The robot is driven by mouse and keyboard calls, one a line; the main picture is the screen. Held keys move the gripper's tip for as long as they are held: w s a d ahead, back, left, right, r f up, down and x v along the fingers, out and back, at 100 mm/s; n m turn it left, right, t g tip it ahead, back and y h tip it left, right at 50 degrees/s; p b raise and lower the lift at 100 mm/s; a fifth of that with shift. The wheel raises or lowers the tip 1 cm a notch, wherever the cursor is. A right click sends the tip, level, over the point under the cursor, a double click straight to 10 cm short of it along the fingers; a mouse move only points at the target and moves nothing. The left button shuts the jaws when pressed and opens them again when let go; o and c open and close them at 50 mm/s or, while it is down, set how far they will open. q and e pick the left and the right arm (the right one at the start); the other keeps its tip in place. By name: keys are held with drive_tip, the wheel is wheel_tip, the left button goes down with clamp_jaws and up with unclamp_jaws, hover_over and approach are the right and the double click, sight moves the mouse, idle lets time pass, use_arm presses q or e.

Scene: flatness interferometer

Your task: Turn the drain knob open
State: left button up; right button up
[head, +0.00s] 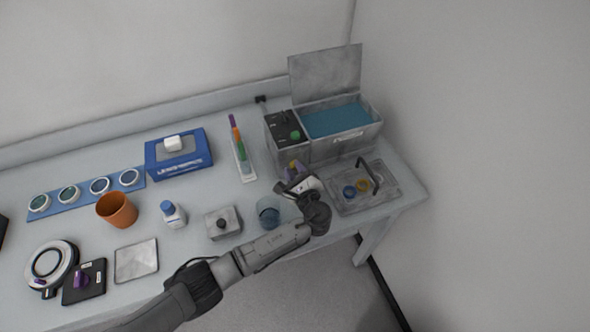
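The bath (345,140) is a grey box of blue liquid with its lid (326,75) raised behind it. A dark-topped control box (282,122) with a green knob (295,135) joins its left side. A small yellow and purple part (292,168) shows low at the front of the control box; it may be the drain knob, but its setting is unclear. My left gripper (295,181) is right at this part and partly covers it. I cannot tell whether they touch or whether the fingers are closed. My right gripper is not in view.
A grey tray (393,193) with a dark handle and blue and yellow round pieces stands right of my gripper. A metal block (222,223), white bottle (173,214) and orange cup (116,209) stand further left.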

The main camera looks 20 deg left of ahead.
use_arm(q)
drive_tip(key=shift+o, duration=1.2)
drive_tip(key=shift+d, duration=0.1)
drive_tip(key=p+v, duration=0.1)
drive_tip(key=v, duration=1.1)
drive_tip(key=shift+v, duration=0.85)
drive_tip(key=shift+o, duration=0.2)
